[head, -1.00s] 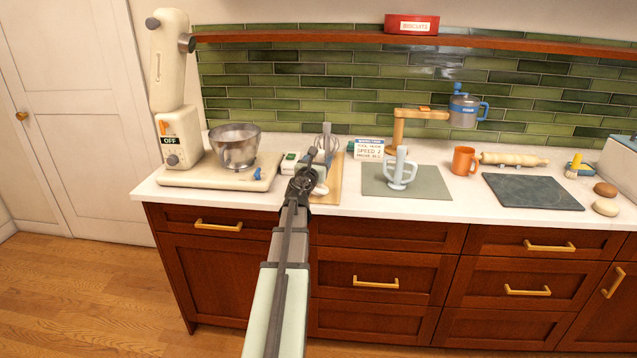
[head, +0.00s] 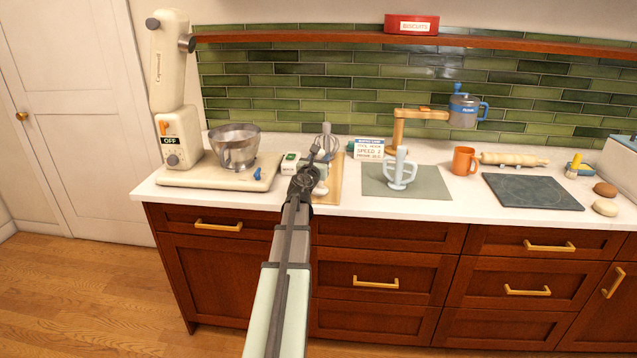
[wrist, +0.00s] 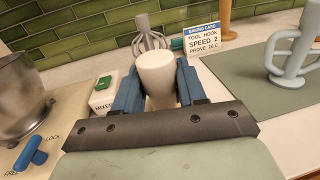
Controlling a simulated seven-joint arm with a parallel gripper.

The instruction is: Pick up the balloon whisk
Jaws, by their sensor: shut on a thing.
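I cannot tell whether the whisk's foot touches the board.
A stand mixer (head: 182,140) with a steel bowl (head: 236,150) is on the left. A green-and-white box (head: 290,163) is close on the left. A card (head: 369,149) stands behind. A pale blue tool (head: 400,172) stands on a grey-green mat (head: 432,184) to the right.

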